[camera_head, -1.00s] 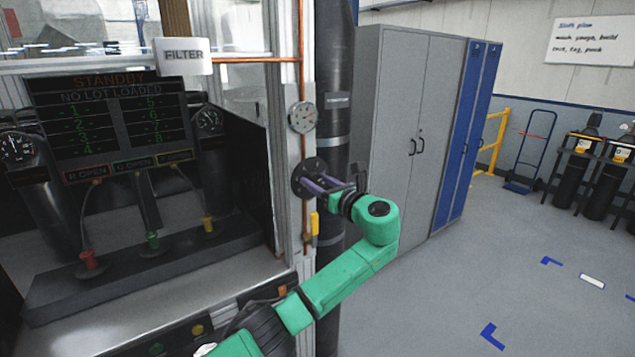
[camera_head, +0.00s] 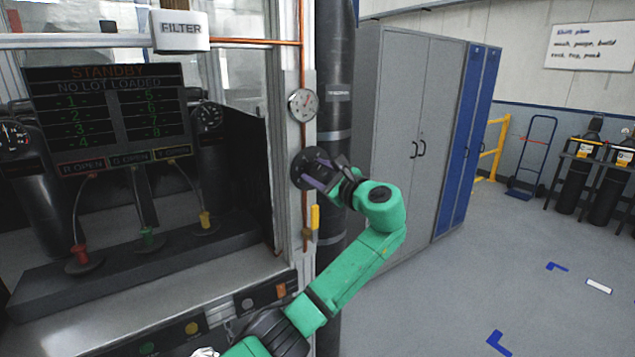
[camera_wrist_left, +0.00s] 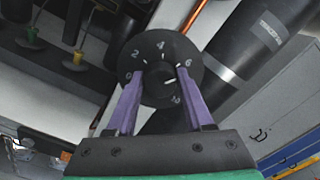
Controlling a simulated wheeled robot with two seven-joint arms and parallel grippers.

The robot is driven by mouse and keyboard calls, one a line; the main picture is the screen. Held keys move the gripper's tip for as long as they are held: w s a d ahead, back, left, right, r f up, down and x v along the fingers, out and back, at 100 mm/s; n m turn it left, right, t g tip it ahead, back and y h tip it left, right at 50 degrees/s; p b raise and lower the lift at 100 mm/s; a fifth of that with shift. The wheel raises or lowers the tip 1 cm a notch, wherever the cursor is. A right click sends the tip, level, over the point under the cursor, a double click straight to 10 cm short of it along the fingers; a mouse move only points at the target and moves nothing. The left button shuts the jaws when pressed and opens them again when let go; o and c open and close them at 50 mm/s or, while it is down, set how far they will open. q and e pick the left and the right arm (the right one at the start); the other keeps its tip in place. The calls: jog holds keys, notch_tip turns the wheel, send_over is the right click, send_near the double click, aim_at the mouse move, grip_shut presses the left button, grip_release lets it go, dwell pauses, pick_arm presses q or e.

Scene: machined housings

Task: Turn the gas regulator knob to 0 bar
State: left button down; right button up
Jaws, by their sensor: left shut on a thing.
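The gas regulator knob is a black round knob (camera_wrist_left: 156,84) on a dark dial disk (camera_wrist_left: 136,56), with white numbers 0, 2, 4 and 6 readable and a partly covered number at lower right. A white mark on the knob points right, past the 6. The dial disk also shows on the cabinet's right post in the head view (camera_head: 299,172). My left gripper (camera_head: 318,174) is shut on the knob, its purple fingers on either side of it (camera_wrist_left: 160,76). The right finger covers part of the scale. My right gripper is out of view.
A round pressure gauge (camera_head: 303,105) sits above the knob, its reading too small to tell. A yellow-handled valve (camera_head: 315,218) is just below. A dark vertical pipe (camera_head: 334,120) and grey locker (camera_head: 395,130) stand to the right. Open floor (camera_head: 430,300) lies at right.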

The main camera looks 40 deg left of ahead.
pick_arm(q)
jog(key=n+b, duration=0.3)
jog(key=n, duration=0.1)
jog(key=shift+f+n+b, duration=0.3)
jog(key=shift+f+b, duration=0.05)
jog(key=shift+b, duration=0.05)
jog(key=n+b, duration=0.2)
jog(key=n, duration=0.1)
jog(key=shift+n+b, duration=0.4)
jog(key=n+b, duration=0.2)
jog(key=n, duration=0.1)
jog(key=shift+f, duration=0.15)
jog(key=n+b, duration=0.2)
jog(key=n, duration=0.2)
jog(key=n+b, duration=0.1)
jog(key=n, duration=0.2)
jog(key=shift+f+n+b, duration=0.15)
jog(key=shift+n+b, duration=0.2)
jog(key=shift+n, duration=0.05)
jog(key=n+b, duration=0.1)
jog(key=n, duration=0.3)
jog(key=n+b, duration=0.1)
jog(key=n, duration=0.4)
jog(key=shift+w, duration=0.1)
jog(key=shift+d+n, duration=0.1)
jog(key=shift+n, duration=1.8)
